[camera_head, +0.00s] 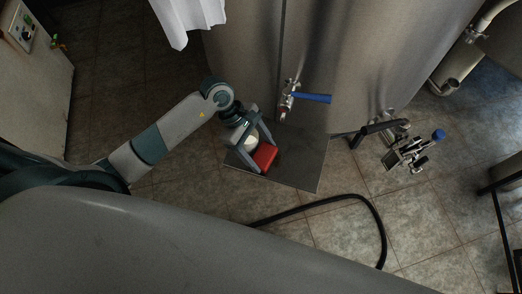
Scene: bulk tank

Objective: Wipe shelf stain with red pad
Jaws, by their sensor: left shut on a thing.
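My left gripper (254,160) reaches in from the left and is shut on the red pad (265,157). A pale rounded part shows between the fingers, just above the red. The pad is over the flat grey shelf (304,164) in front of the tank, towards its left part. I cannot tell whether the pad touches the surface. I cannot make out a stain; the gripper and pad hide part of the shelf. My right gripper is not in view.
The large steel tank (350,60) rises behind the shelf. A valve with a blue lever (312,98) sticks out above the shelf's back edge. Metal fittings (405,155) stand to the right. A black hose (375,215) curves over the tiled floor. The shelf's right half is clear.

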